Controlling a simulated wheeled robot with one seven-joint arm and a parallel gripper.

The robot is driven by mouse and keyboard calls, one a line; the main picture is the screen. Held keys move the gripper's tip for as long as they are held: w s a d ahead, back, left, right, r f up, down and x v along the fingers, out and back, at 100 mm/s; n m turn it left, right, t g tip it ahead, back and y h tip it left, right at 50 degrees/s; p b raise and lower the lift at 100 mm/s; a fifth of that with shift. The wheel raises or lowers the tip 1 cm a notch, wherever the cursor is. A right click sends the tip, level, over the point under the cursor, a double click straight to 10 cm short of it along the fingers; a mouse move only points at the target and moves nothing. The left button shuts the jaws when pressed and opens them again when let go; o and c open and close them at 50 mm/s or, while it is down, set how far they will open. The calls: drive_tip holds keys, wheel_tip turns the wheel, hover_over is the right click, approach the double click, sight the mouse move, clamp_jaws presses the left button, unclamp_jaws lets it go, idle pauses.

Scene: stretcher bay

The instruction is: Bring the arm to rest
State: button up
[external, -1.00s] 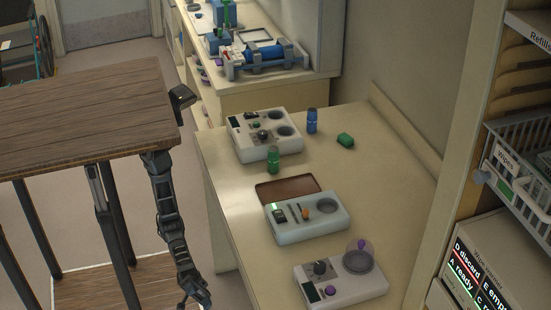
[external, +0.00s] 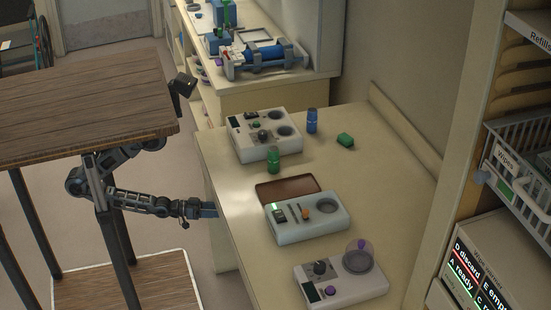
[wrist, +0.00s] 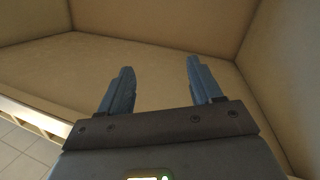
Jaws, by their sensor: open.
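My arm is folded beside the wooden table, its forearm level and pointing right. My gripper (external: 209,209) is at the left side of the beige counter (external: 385,200); its blue fingers show beside the counter's side. In the wrist view my gripper (wrist: 158,64) has its two blue fingers spread apart with nothing between them. Beige panels surround the fingertips there. I cannot tell whether the fingers touch the counter.
On the counter are a green bottle (external: 273,160), a blue bottle (external: 312,121), a green block (external: 345,140) and white devices (external: 340,283). The wooden table (external: 80,105) stands at left, close to my arm. Floor shows between table and counter.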

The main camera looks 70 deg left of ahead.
drive_tip(key=s+a+r+g+y+p, duration=0.1)
drive_tip(key=s+a+r+y, duration=0.1)
drive_tip(key=s+a, duration=0.15)
drive_tip(key=s+a+r+g+y, duration=0.1)
drive_tip(key=s+a+r+y, duration=0.15)
drive_tip(key=a, duration=0.25)
wheel_tip(320, 180, up, 14)
drive_tip(key=p, duration=1.4)
drive_tip(key=shift+s+p, duration=0.3)
drive_tip(key=shift+p, duration=0.1)
drive_tip(key=shift+f, duration=0.1)
idle(0.8)
